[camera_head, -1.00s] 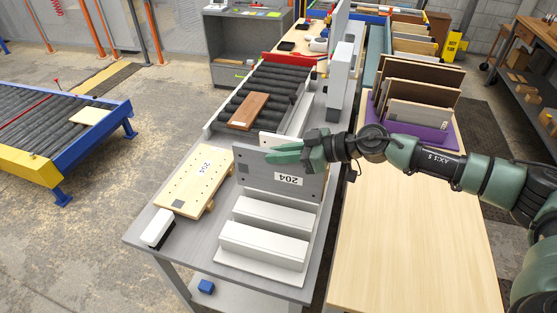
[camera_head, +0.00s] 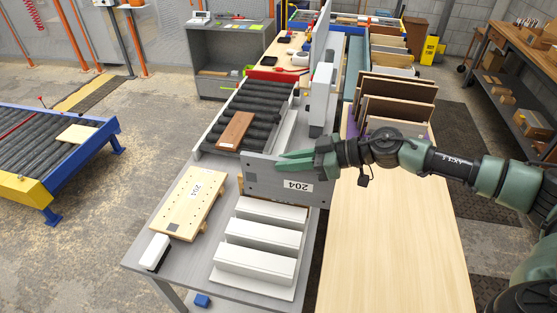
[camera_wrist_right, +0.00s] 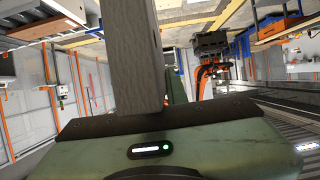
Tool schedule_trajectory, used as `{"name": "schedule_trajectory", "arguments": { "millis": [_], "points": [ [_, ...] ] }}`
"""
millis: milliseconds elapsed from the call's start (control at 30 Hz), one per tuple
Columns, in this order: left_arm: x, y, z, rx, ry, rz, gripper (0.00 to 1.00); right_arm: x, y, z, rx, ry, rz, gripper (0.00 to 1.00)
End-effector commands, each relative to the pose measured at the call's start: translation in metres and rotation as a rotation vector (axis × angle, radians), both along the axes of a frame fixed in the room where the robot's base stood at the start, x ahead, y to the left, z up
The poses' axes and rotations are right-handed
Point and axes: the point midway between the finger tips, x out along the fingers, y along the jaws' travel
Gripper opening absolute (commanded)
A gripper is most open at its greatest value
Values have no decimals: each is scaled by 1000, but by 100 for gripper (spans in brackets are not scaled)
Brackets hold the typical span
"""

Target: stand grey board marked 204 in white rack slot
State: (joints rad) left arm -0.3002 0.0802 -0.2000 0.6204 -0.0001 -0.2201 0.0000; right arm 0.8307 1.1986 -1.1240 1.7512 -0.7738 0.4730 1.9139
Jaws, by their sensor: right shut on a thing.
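My right gripper (camera_head: 305,161) is shut on the upper edge of the grey board (camera_head: 262,179) marked 204. The board is held roughly upright with its label facing the head camera, upside down in the picture. In the right wrist view the grey board (camera_wrist_right: 140,60) shows nearly edge-on, rising from the gripper. The white rack (camera_head: 259,264) lies on the grey table, with three thick bars and gaps between them. The board is behind the rear bar in the head view, its lower edge partly hidden. Its exact height is unclear. My left gripper is not in view.
A pale drilled board (camera_head: 187,206) lies left of the rack, with a white-and-black block (camera_head: 156,251) in front of it. A roller conveyor (camera_head: 258,110) holding a brown board (camera_head: 235,131) is behind. Brown boards stand in a purple holder at right. The wooden tabletop (camera_head: 395,250) is clear.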

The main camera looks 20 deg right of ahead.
Motion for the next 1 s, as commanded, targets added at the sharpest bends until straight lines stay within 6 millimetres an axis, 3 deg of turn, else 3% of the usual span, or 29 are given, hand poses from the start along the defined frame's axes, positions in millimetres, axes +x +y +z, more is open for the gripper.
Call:
{"name": "schedule_trajectory", "arguments": {
  "millis": [33,400,667,1000],
  "points": [
    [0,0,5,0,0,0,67,-2,-4,10,0,-3,-1,0],
    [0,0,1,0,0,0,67,-17,-26,45,-1,-4,-2,0],
    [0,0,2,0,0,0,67,-17,-25,51,-67,35,8,0],
    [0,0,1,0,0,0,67,-16,-23,50,-342,219,9,0]
  ]
}}
